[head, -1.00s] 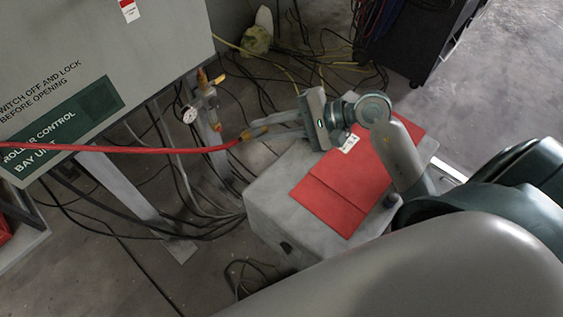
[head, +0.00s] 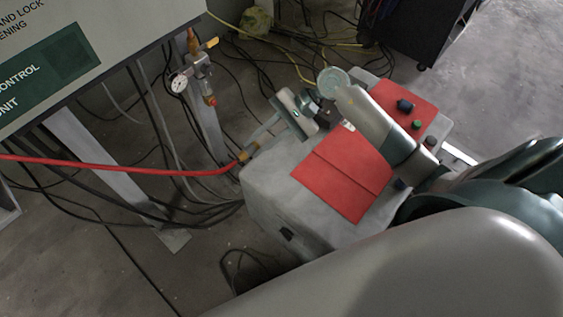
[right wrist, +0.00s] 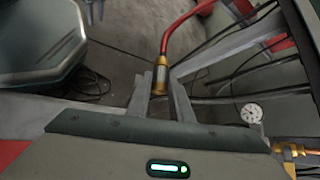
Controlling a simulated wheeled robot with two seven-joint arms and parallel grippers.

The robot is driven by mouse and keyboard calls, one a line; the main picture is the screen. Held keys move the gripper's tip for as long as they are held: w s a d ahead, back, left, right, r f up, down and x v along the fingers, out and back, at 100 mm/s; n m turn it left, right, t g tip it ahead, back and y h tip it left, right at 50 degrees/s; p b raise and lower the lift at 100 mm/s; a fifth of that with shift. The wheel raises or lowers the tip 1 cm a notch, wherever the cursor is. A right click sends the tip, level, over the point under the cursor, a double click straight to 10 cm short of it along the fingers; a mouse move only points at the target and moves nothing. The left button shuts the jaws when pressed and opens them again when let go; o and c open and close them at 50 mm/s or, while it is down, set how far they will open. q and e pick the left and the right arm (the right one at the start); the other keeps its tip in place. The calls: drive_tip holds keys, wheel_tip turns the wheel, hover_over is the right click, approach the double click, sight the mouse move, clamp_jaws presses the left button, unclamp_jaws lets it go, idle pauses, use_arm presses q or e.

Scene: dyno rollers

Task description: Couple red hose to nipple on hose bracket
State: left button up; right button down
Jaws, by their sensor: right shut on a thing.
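The red hose (head: 110,166) comes in from the left and ends in a brass coupling (head: 246,155). My right gripper (head: 252,149) is shut on this coupling. In the right wrist view the coupling (right wrist: 160,76) sits between the two fingertips, with the hose curving away beyond it. The hose bracket (head: 209,125) is a grey post with a round gauge (head: 179,83), a brass valve and a small fitting (head: 211,100) that looks like the nipple. The coupling is apart from it, below and right in the head view.
A grey box (head: 275,195) with a red top plate (head: 345,175) and buttons stands below my right arm. The roller control cabinet (head: 100,25) is at upper left, above a grey leg (head: 105,170). Black cables (head: 200,215) lie on the floor. A dark cart (head: 425,30) stands at upper right.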

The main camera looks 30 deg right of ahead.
use_arm(q)
drive_tip(key=w+d+r+t+b, duration=0.1)
drive_tip(key=w+r+b, duration=0.1)
drive_tip(key=r+b, duration=0.4)
drive_tip(key=w+d+r+t+h+b, duration=0.1)
drive_tip(key=w+r+b, duration=0.2)
drive_tip(key=r+b, duration=0.3)
wheel_tip(320, 180, up, 3)
drive_tip(key=shift+w+d+f, duration=0.15)
drive_tip(key=shift+d+f, duration=0.05)
drive_tip(key=shift+d, duration=0.2)
use_arm(e)
drive_tip(key=d+f+g+h, duration=0.1)
drive_tip(key=d+f+g, duration=0.1)
drive_tip(key=f, duration=0.7)
drive_tip(key=d+f+m+g+h, duration=0.1)
drive_tip(key=d+f+g, duration=0.1)
drive_tip(key=d+f, duration=0.3)
wheel_tip(320, 180, down, 5)
drive_tip(key=shift+r+m+g, duration=0.1)
drive_tip(key=shift+m+g, duration=0.2)
use_arm(q)
drive_tip(key=shift+d, duration=0.1)
use_arm(e)
drive_tip(key=shift+w, duration=0.1)
